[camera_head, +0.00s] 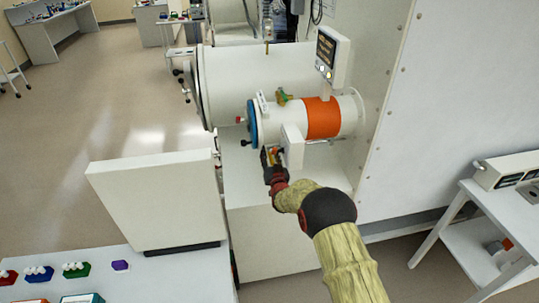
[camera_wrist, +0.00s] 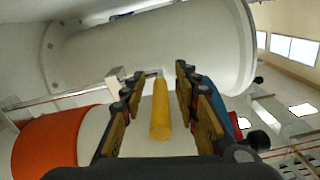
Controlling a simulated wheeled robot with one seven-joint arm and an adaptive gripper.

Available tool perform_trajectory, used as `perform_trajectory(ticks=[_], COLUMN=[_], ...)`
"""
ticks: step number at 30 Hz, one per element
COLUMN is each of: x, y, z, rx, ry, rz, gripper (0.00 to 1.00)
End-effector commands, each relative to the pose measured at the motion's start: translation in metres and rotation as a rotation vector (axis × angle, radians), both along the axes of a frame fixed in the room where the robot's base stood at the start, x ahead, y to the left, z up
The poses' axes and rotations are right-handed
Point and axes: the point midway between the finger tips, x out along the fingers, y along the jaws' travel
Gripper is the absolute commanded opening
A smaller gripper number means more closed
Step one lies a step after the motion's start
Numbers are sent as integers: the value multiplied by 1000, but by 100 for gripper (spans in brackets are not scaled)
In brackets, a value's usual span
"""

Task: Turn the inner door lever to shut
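In the wrist view, a yellow rod-like lever handle (camera_wrist: 160,112) stands between the two fingers of my gripper (camera_wrist: 155,82). Small gaps show on both sides of the handle, so the gripper is open around it and not closed on it. In the head view, my gripper (camera_head: 268,160) is at the front of the small antechamber, beside a white box (camera_head: 292,147) below its tube. Red and yellow bits show by the fingers there, but the handle is mostly hidden. I cannot tell from these frames whether the lever is at open or shut.
The small antechamber has an orange band (camera_head: 323,118) and a blue door ring (camera_head: 252,124). A larger white cylinder (camera_head: 225,80) lies behind it. A display panel (camera_head: 331,55) stands above. A white panel (camera_head: 155,200) is at left, and a side table (camera_head: 480,215) at right.

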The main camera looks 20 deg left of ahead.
Motion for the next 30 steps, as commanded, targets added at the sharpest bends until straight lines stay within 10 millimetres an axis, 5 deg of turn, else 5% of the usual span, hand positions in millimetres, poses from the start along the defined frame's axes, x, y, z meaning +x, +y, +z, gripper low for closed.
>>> perform_trajectory(ticks=[5, 21, 30], x=[0, 0, 0], y=[0, 0, 0], z=[1, 1, 1], rx=[1, 1, 1], ry=[-1, -1, -1], rz=[0, 0, 0], gripper=[31, 1, 0])
